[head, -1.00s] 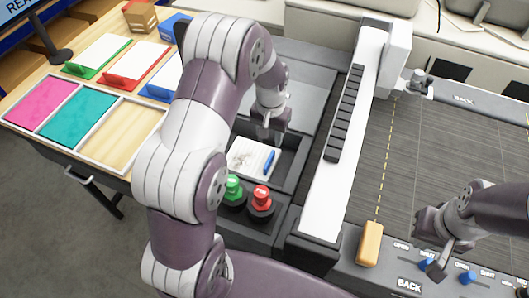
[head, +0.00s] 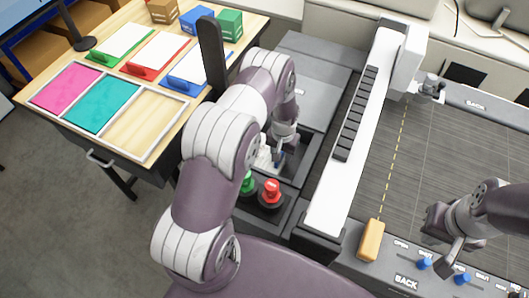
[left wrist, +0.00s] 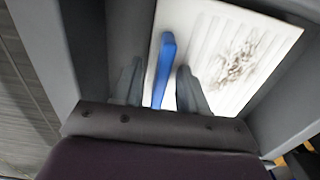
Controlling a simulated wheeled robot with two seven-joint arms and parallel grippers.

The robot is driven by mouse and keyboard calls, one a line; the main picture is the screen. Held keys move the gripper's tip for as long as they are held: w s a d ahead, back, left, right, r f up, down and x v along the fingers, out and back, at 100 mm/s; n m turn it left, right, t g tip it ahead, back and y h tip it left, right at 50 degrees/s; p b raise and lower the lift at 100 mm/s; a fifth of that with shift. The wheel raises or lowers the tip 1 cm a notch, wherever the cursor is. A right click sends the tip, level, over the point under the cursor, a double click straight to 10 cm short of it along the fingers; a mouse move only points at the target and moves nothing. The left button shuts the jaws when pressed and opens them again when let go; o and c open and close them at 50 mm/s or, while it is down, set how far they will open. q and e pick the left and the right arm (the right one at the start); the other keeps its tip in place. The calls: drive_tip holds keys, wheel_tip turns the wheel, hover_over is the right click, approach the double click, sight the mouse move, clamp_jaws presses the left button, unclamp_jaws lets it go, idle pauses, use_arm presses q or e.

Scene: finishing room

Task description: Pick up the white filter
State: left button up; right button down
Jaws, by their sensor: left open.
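The white filter (left wrist: 225,55) is a pleated white panel with a dark smudge and a blue tab (left wrist: 163,65) along one side. It lies in a dark tray, and in the head view only a small white part of it (head: 262,158) shows behind my arm. My left gripper (head: 278,160) is just over it. In the left wrist view its open fingers (left wrist: 159,75) stand on either side of the blue tab; I cannot tell if they touch it. My right gripper (head: 445,238) hangs over the right-hand worktop, away from the filter; its jaw gap is unclear.
Green (head: 247,183) and red (head: 270,192) buttons stand in front of the tray. A white rail (head: 345,150) rises to its right. A yellow block (head: 371,240) sits near the front edge. A wooden table (head: 190,112) with coloured panels is at left.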

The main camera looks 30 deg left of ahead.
use_arm(q)
drive_tip(key=shift+s+r, duration=0.1)
drive_tip(key=shift+s, duration=0.05)
clamp_jaws()
